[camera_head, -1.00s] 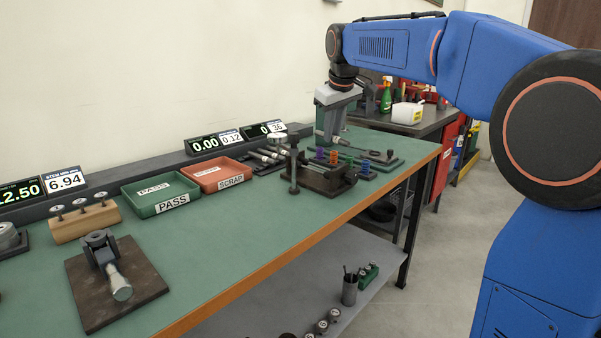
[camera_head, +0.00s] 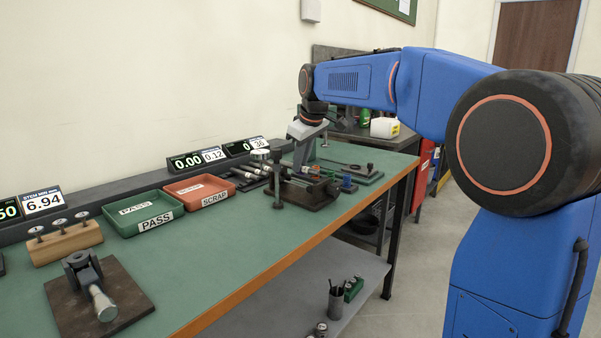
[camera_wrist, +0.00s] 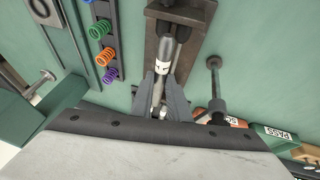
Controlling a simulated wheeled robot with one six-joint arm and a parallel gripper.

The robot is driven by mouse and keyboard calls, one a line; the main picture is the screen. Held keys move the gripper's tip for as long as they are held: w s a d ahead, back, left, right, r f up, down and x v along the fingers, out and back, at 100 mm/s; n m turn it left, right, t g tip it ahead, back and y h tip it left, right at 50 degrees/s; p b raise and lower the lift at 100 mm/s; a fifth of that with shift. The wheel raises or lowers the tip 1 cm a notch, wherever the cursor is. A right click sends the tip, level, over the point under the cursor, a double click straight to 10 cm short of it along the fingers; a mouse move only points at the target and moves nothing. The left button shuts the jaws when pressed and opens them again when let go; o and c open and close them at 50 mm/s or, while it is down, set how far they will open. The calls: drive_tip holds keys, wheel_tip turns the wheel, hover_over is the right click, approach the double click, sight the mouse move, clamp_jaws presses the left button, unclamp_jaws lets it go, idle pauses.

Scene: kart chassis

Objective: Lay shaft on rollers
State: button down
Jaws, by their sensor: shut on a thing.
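In the wrist view, my gripper (camera_wrist: 160,84) is shut on a grey metal shaft (camera_wrist: 166,50) with a white marked band. The shaft points away from the fingers, and its far end overlaps the roller fixture (camera_wrist: 203,14), a brown plate with dark metal parts. The dark rollers (camera_wrist: 183,33) seem to lie beside and under that end. I cannot tell whether the shaft touches them. In the head view, the fixture (camera_head: 318,200) stands near the bench's front edge, with my gripper (camera_head: 301,162) just behind it. The shaft is not clear there.
A dial gauge post (camera_head: 277,180) stands close left of the fixture. Coloured springs on a rack (camera_wrist: 104,50) are on its other side. The red SCRAP tray (camera_head: 200,192) and green PASS tray (camera_head: 146,212) lie left. Bare bench lies before the trays.

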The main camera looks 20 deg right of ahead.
sight(302, 168)
drive_tip(key=shift+f, duration=1.6)
drive_tip(key=c, duration=1.7)
unclamp_jaws()
drive_tip(key=shift+f, duration=0.1)
drive_tip(key=shift+v, duration=6.1)
